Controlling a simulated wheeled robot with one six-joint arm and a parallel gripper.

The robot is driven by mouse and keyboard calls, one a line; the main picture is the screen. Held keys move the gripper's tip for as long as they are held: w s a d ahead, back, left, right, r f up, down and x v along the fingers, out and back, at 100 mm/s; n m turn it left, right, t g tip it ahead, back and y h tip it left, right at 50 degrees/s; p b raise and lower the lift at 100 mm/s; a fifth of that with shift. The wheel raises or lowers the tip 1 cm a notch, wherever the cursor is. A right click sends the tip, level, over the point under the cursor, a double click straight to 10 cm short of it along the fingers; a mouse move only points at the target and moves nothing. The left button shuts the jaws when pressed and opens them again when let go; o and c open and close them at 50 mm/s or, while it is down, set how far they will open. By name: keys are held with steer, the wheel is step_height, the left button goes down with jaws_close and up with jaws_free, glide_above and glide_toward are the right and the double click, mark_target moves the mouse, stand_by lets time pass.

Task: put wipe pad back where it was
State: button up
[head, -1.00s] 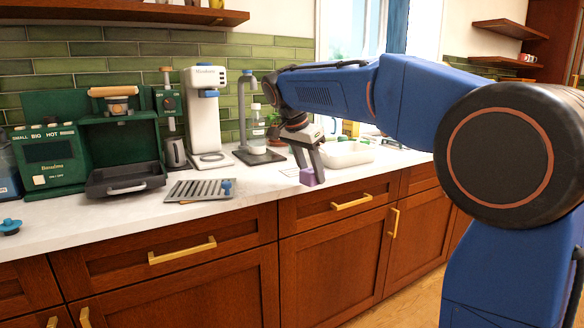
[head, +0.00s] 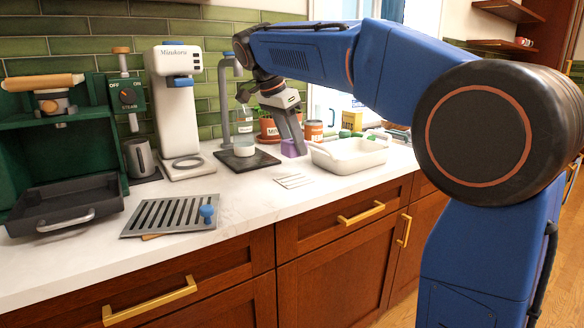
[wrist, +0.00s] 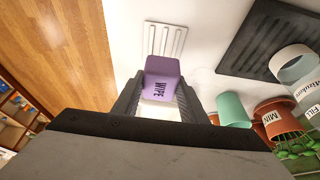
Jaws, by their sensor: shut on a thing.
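The wipe pad is a small purple block marked WIPE. In the head view the wipe pad (head: 291,148) shows at the tips of my gripper (head: 297,140), in front of the terracotta pots and left of the white tray. In the wrist view the pad (wrist: 161,78) sits between both fingers of my gripper (wrist: 160,98), which is shut on it. A flat white ribbed plate (head: 293,181) lies on the counter nearer the front edge; the plate also shows in the wrist view (wrist: 165,40), beyond the pad. I cannot tell whether the pad touches the counter.
A white tray (head: 347,158) stands just right of the gripper. A dark mat (head: 249,160) with a clear bottle lies to the left. A terracotta pot marked MIN (wrist: 272,117) and a green cup (wrist: 233,110) are close beside the fingers.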

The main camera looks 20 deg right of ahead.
mark_target(285, 143)
steer(key=shift+f, duration=3.25)
steer(key=o, duration=0.9)
steer(key=shift+f, duration=0.1)
steer(key=v, duration=1.2)
steer(key=shift+d, duration=0.1)
